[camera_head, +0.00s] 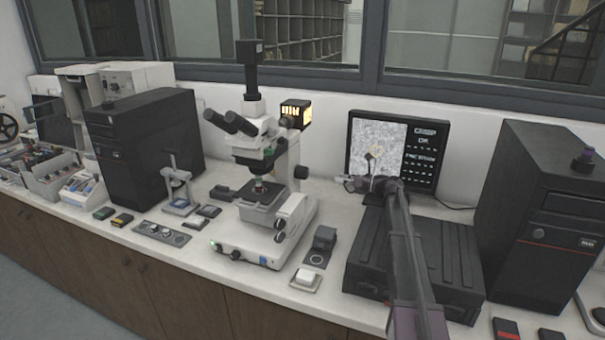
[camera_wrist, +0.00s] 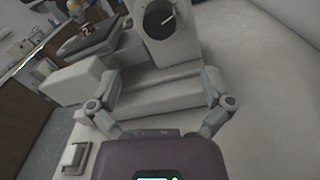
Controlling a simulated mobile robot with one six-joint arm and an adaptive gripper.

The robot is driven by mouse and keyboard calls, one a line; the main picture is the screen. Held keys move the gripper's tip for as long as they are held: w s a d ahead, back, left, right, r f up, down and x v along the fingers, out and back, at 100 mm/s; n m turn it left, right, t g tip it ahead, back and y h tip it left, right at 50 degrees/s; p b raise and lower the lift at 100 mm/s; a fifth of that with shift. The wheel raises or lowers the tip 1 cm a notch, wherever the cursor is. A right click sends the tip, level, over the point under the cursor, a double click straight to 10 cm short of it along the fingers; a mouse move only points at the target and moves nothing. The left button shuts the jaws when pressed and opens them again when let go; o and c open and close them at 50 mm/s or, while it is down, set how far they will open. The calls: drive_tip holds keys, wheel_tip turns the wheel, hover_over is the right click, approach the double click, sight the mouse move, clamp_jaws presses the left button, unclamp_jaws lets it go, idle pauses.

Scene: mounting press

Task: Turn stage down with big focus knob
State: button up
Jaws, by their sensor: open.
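The white microscope (camera_head: 264,165) stands on the bench in the middle of the head view. Its dark stage (camera_head: 262,193) sits below the objectives. The big focus knob (camera_head: 280,224) is low on the microscope's right side, with a smaller dark part by it. In the wrist view a round dark knob with a pale mark (camera_wrist: 160,18) shows at the top, beyond the fingers. My gripper (camera_head: 358,172) is right of the microscope, in front of the monitor. In the wrist view my gripper (camera_wrist: 160,80) is open and empty, its fingers spread apart and clear of the knob.
A monitor (camera_head: 426,150) stands behind my arm. A flat black case (camera_head: 445,255) lies below my arm, with a black tower (camera_head: 545,215) to its right. A small dark device (camera_head: 322,240) and a white block (camera_head: 305,278) lie right of the microscope base.

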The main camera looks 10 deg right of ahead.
sight(307, 172)
drive_tip(key=shift+a, duration=0.1)
drive_tip(key=x, duration=1.3)
drive_tip(key=shift+w+a, duration=0.2)
drive_tip(key=shift+a, duration=0.05)
drive_tip(key=shift+r, duration=0.1)
drive_tip(key=c, duration=1.1)
